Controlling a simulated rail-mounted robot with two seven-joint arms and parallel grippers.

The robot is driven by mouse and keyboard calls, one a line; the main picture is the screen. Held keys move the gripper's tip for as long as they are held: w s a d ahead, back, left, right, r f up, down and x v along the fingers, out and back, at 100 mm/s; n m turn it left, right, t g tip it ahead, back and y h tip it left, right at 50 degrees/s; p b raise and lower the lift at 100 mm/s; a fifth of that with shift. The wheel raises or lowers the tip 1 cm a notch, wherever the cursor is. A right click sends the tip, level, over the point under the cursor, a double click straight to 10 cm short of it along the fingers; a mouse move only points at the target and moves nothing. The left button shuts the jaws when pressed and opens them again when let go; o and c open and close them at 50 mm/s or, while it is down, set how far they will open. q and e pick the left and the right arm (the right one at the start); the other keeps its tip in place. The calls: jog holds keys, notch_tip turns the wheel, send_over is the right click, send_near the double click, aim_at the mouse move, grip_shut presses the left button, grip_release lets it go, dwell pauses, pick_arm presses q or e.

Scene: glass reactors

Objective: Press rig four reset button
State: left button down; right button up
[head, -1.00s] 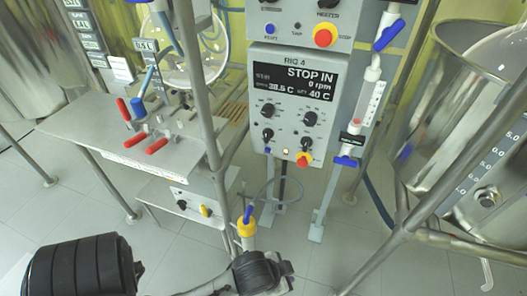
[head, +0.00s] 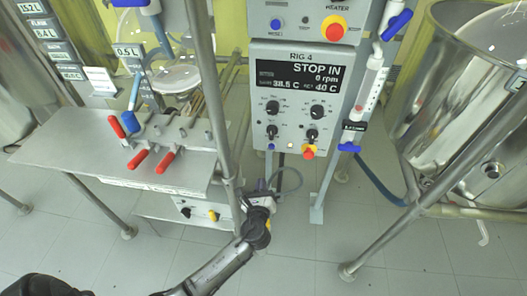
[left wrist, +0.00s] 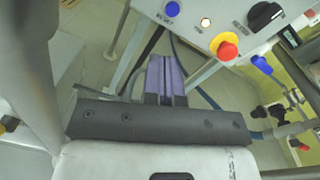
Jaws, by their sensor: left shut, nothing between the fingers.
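The rig four panel (head: 300,90) is a grey box with a dark display reading "STOP IN", 0 rpm. Its small blue reset button (head: 271,147) is at the bottom left of the panel. In the left wrist view the blue button (left wrist: 172,9) is at the top edge, ahead of my fingertips and apart from them. My left gripper (head: 264,187) is below the panel in the head view, small and partly hidden by its wrist. The left wrist view shows the purple fingers (left wrist: 165,58) together with nothing between them. My right gripper is not in view.
A yellow-and-red stop button (head: 308,152) and a small lit lamp (head: 290,146) are right of the reset button. A metal post (head: 215,100) stands left of the panel, beside a shelf (head: 75,150) with red-handled clamps. A steel vessel (head: 440,110) is at right.

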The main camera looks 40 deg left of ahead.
pick_arm(q)
jog(key=m, duration=0.3)
jog(key=d+m, duration=0.1)
jog(key=shift+w+r+m+t+h, duration=0.15)
jog(key=shift+w+m+t+h, duration=0.15)
jog(key=shift+w, duration=0.05)
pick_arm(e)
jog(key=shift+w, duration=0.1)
pick_arm(q)
jog(key=shift+d, duration=0.1)
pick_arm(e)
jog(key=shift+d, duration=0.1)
pick_arm(q)
jog(key=b, duration=0.7)
send_near(272, 147)
jog(key=x, duration=0.7)
jog(key=shift+w+f, duration=0.1)
jog(key=shift+f, duration=0.1)
jog(key=shift+w+a, duration=0.1)
jog(key=shift+a, duration=0.1)
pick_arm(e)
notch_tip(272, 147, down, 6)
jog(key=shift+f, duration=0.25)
pick_arm(q)
jog(key=shift+r+p, duration=0.1)
jog(key=shift+p, duration=0.25)
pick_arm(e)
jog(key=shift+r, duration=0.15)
